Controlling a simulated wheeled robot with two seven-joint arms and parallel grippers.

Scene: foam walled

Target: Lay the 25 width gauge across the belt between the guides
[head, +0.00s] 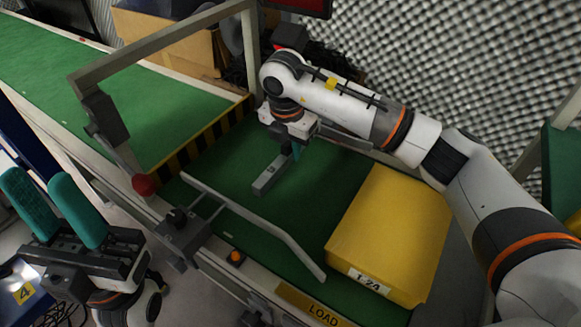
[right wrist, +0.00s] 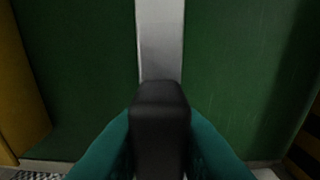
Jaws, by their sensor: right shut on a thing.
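My right gripper (head: 294,152) is over the green belt (head: 225,165), shut on a black block (right wrist: 160,125) between its teal fingers. A plain grey bar (head: 269,175) runs out from the block, low over the belt; it also shows in the right wrist view (right wrist: 160,35). I take block and bar to be the width gauge; no number is readable on it. I cannot tell whether the bar touches the belt. The near guide (head: 255,216) is a bent pale rail; the far guide is mostly hidden behind my right arm. My left gripper (head: 37,178) is open and empty, off the belt's near side.
A grey frame with a red-knobbed lever (head: 143,185) and a black-yellow striped edge (head: 205,137) stand to the left. An orange button (head: 236,256) is on the near rail. Belt left of the bar is clear.

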